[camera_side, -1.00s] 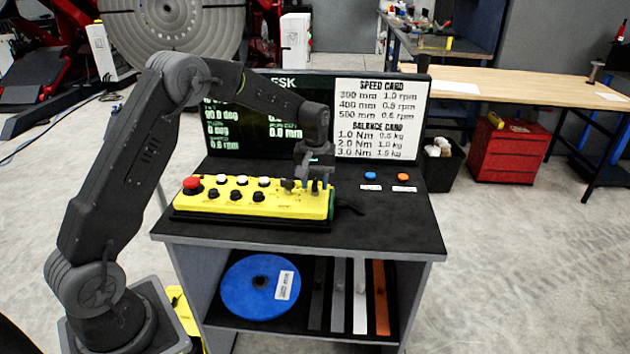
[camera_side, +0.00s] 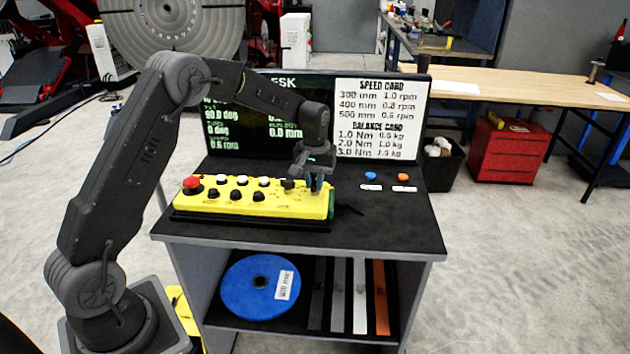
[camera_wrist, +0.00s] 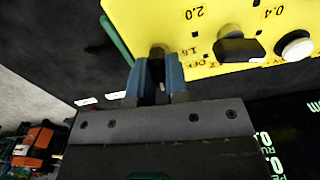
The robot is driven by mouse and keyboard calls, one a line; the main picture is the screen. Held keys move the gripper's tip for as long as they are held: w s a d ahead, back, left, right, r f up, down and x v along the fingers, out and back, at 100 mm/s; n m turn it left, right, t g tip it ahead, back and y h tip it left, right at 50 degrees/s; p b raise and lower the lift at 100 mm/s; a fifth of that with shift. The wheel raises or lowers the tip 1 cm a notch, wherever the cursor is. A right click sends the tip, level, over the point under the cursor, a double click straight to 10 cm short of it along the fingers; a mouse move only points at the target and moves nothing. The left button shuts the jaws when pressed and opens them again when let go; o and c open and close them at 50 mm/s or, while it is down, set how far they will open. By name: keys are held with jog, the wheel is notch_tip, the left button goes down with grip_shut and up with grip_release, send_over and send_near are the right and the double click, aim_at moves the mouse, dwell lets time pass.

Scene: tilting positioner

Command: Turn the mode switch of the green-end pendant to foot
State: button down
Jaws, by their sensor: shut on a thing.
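The yellow pendant (camera_side: 225,203) lies on the desk top, its green end (camera_side: 331,206) to the right. In the wrist view the yellow face (camera_wrist: 150,18) and green end strip (camera_wrist: 116,40) show at the top. My gripper (camera_side: 316,187) is low over the pendant, close to the green end. In the wrist view its blue-grey fingers (camera_wrist: 158,78) are shut on a small dark knob (camera_wrist: 157,52) near that end. The fingers hide most of the knob, so I cannot read its setting or its label.
A black knob (camera_wrist: 240,50) and a white button (camera_wrist: 295,46) are beside the gripper on the pendant. A red button (camera_side: 192,182) tops its far left end. The display board (camera_side: 268,115) stands close behind. The desk's right side, beyond blue and orange buttons, is clear.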

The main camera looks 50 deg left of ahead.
jog(key=m, duration=1)
jog(key=shift+m, duration=0.3)
dwell(0.4)
jog(key=c, duration=1.1)
grip_release()
jog(key=shift+r, duration=6.95)
